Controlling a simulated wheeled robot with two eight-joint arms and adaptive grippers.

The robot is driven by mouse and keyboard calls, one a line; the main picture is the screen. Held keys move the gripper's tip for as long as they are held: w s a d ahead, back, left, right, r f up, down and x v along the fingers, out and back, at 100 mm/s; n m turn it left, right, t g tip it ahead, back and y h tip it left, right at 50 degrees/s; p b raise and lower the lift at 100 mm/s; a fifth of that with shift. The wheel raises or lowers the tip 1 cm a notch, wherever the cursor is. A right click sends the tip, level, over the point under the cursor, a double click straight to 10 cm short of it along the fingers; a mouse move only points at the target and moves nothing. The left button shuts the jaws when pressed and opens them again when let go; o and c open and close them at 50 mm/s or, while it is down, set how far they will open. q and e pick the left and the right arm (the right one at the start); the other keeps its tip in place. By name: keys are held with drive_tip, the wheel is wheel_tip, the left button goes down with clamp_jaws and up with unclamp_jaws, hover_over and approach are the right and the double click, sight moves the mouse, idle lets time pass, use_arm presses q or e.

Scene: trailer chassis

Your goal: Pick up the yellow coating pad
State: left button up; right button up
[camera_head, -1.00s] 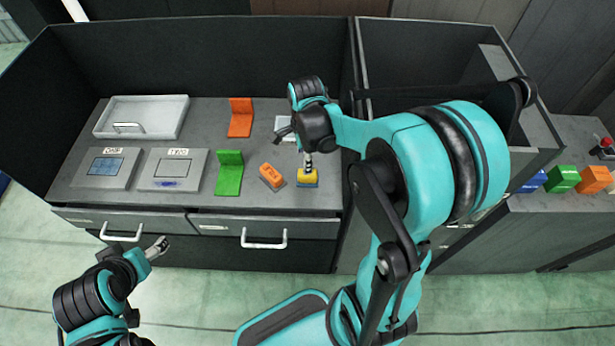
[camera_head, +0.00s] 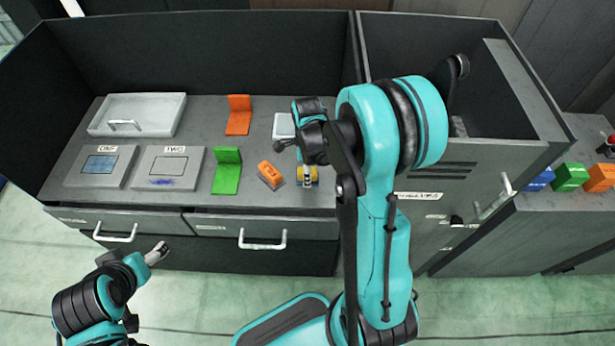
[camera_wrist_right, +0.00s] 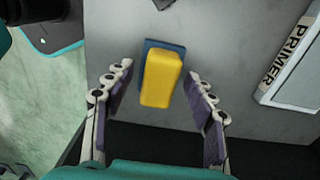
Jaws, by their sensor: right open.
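The yellow coating pad (camera_wrist_right: 161,82) is a yellow block with a blue base, lying on the grey worktop. In the head view the yellow coating pad (camera_head: 313,171) is partly hidden behind my right gripper (camera_head: 307,180). In the right wrist view my right gripper (camera_wrist_right: 160,105) is open, with one purple-padded finger on each side of the pad and a gap on both sides. My left gripper (camera_head: 157,252) is low in front of the drawers, away from the pad; its finger opening is too small to tell.
An orange pad (camera_head: 270,175) lies just left of the yellow one. Green (camera_head: 227,171) and orange (camera_head: 238,115) L-shaped brackets stand further left. A panel marked PRIMER (camera_wrist_right: 292,62) is beside the gripper in the wrist view. A white tray (camera_head: 180,112) sits at the back left.

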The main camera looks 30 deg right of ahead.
drive_tip(key=shift+r, duration=0.1)
clamp_jaws()
wheel_tip(320, 180, up, 10)
drive_tip(key=p, duration=0.4)
drive_tip(key=c, duration=1)
unclamp_jaws()
drive_tip(key=shift+c, duration=0.6)
